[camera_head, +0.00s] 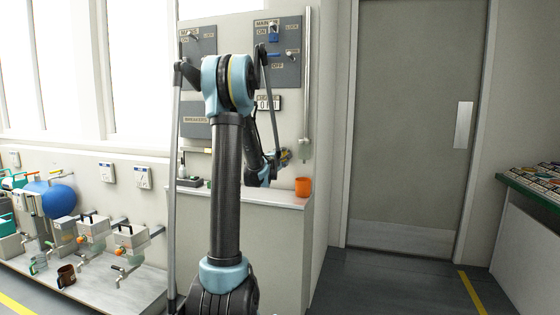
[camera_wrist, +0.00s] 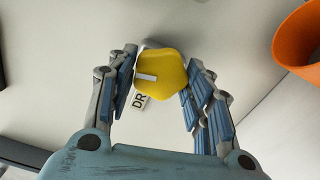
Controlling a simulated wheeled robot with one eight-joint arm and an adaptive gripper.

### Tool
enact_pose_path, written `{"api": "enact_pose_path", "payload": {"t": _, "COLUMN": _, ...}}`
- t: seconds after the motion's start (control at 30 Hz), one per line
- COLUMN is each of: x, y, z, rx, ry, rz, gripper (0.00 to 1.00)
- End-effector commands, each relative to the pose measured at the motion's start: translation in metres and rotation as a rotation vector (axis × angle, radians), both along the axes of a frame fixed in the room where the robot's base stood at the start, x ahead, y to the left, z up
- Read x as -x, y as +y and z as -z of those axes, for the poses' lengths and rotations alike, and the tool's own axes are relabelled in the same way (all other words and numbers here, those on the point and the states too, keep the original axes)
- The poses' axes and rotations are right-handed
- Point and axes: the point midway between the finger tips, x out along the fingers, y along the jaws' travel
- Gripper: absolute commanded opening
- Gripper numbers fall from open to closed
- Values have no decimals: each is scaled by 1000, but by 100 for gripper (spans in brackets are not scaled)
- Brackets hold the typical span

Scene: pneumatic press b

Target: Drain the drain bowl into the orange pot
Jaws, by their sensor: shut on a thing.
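The orange pot (camera_head: 303,187) stands on the pale counter below the wall panels; part of it also shows at the upper right of the wrist view (camera_wrist: 300,45). In the wrist view, a yellow faceted knob (camera_wrist: 165,77) with a pale stripe sits between the fingers of my gripper (camera_wrist: 160,68). The gripper is shut on this knob. A white tag reading "DR" (camera_wrist: 139,101) lies beside it, partly hidden. In the head view, my gripper (camera_head: 284,157) is at the wall left of the vertical pipe, above and left of the pot. I cannot clearly make out the drain bowl.
The vertical pipe (camera_head: 306,85) runs down the wall right of the grey switch panel (camera_head: 278,52). The counter (camera_head: 255,196) has small items at its left, partly hidden by my arm. A closed grey door (camera_head: 415,120) is to the right. Valves and a blue ball (camera_head: 59,201) are at left.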

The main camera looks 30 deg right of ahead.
Motion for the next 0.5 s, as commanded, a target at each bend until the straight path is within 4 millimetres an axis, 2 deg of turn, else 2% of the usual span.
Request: {"api": "enact_pose_path", "payload": {"t": 0.5, "x": 4, "y": -1, "z": 2, "rx": -132, "ry": -154, "rz": 6, "gripper": 23}}
